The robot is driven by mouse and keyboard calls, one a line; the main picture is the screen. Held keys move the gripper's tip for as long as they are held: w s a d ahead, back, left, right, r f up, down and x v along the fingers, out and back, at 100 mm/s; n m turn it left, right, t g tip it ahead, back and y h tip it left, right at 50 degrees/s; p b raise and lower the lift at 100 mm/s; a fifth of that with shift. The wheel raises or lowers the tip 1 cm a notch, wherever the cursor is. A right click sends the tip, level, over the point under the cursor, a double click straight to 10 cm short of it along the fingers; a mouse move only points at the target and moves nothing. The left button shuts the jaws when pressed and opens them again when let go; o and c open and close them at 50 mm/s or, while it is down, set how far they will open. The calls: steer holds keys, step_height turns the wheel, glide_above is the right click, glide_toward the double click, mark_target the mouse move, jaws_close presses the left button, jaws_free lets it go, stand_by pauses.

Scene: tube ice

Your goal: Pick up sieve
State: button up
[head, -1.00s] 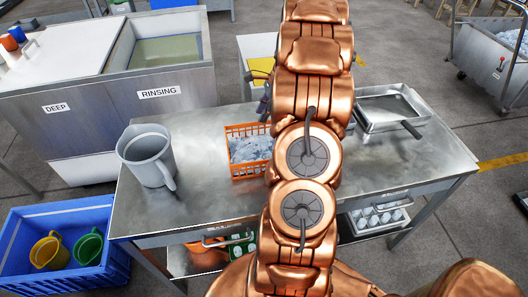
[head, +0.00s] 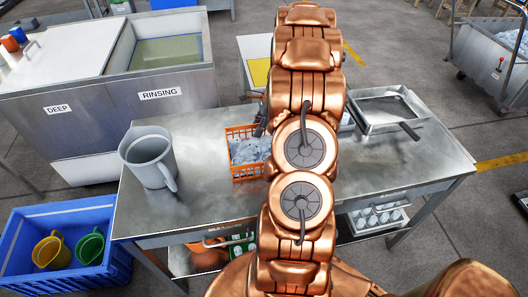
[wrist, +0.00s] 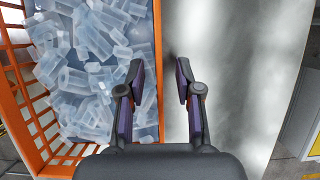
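A square, shallow metal pan with a dark handle, which looks like the sieve (head: 382,113), rests at the right end of the steel table (head: 200,205). Whether its bottom is mesh is too small to tell. Part of its left side is close behind my arm in the head view. My gripper (wrist: 160,76) is open and empty in the wrist view, its fingers a short gap apart. It is above the table beside the right wall of the orange crate (wrist: 157,45). The sieve is not in the wrist view. In the head view my arm hides most of the gripper.
The orange crate (head: 248,179) holds clear tube ice. A grey jug (head: 148,160) stands on the table's left end. A blue crate (head: 110,272) with yellow and green jugs is at lower left. The labelled sinks (head: 160,93) stand behind. Bare tabletop lies between jug and crate.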

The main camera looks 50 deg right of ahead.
steer(key=shift+x, duration=1.05)
jaws_close()
